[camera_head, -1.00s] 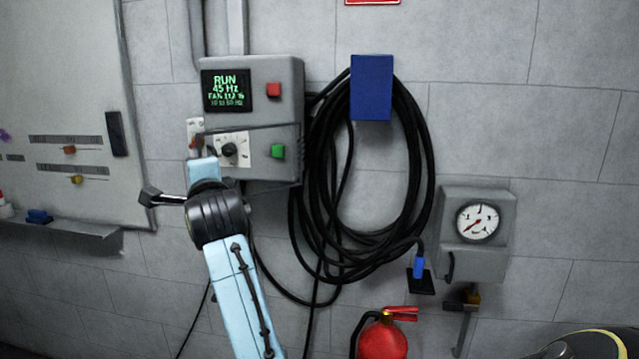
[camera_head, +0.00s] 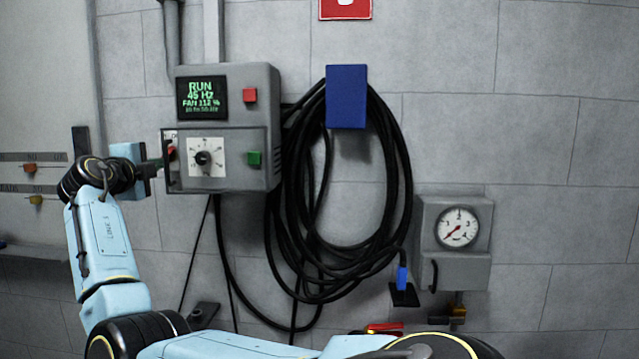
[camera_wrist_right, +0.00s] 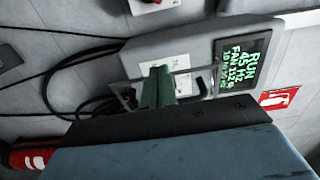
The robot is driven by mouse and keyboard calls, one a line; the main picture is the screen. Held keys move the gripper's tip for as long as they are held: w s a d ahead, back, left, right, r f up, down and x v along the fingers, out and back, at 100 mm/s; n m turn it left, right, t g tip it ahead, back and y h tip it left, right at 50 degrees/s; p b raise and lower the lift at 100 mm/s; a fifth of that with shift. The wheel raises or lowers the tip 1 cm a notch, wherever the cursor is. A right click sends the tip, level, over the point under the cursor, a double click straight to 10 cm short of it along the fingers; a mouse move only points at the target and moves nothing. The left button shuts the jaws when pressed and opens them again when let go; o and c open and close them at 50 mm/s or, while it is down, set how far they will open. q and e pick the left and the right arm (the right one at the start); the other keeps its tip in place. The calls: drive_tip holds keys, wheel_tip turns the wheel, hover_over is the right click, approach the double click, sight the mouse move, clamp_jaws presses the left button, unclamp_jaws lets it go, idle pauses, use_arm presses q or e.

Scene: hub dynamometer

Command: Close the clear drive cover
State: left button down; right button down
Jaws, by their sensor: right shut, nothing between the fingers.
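The clear drive cover (camera_head: 228,143) lies across the lower front of the grey drive box (camera_head: 268,90), over the dial and buttons. A dark handle (camera_head: 166,172) is at its left edge. The cover's left edge stands slightly beyond the box face; I cannot tell whether it is fully flush. My right gripper (camera_head: 157,164) is shut and empty at the cover's left edge, close to the handle; contact is unclear. In the right wrist view the shut green fingers (camera_wrist_right: 158,76) point at the cover's thin frame (camera_wrist_right: 196,70). My left gripper is not in view.
A black cable coil (camera_head: 290,220) hangs from a blue holder (camera_head: 346,96) right of the box. A gauge box (camera_head: 425,225) is farther right. A whiteboard (camera_head: 40,110) is at left. A red extinguisher (camera_wrist_right: 30,159) shows in the wrist view.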

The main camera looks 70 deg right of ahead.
drive_tip(key=shift+w+d, duration=0.55)
drive_tip(key=shift+d, duration=0.1)
idle(0.4)
